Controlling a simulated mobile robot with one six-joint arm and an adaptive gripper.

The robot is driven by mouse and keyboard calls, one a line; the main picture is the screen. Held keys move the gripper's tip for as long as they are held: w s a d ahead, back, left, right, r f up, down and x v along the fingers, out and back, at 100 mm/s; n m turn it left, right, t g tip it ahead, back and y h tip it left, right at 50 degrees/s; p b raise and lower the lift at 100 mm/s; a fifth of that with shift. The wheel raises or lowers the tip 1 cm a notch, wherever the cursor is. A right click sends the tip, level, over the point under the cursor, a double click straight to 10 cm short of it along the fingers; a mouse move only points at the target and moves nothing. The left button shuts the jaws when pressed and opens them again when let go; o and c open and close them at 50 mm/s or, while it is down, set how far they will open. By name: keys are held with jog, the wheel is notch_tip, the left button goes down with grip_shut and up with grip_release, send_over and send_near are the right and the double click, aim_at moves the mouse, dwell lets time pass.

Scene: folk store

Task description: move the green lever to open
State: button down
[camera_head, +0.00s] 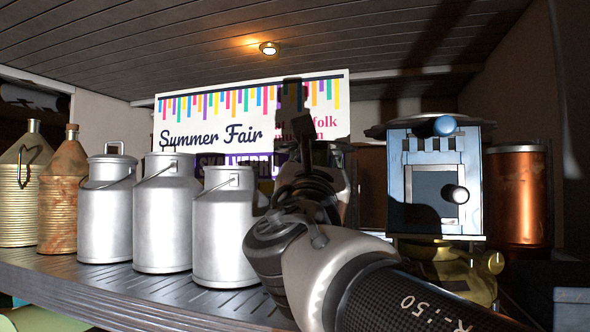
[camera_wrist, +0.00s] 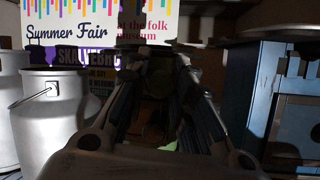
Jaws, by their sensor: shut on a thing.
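My gripper (camera_head: 300,150) is in the middle of the head view, dark and in front of the poster, left of a pale blue stove-like box (camera_head: 436,185). In the wrist view my gripper's two fingers (camera_wrist: 160,68) reach forward with a narrow dark gap between them. A small patch of green, likely part of the green lever (camera_wrist: 168,146), shows low between the fingers. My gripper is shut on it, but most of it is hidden. I cannot make out the lever or its angle in the head view, where my arm covers that area.
Several metal milk cans (camera_head: 167,215) stand on the slatted shelf (camera_head: 130,295) to the left. A Summer Fair poster (camera_head: 215,120) stands behind. A copper canister (camera_head: 517,200) is right of the blue box, which closely borders my gripper's right side.

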jog(key=c, duration=1.4)
grip_release()
jog(key=shift+d, duration=0.1)
jog(key=shift+o, duration=0.2)
jog(key=v, duration=1.2)
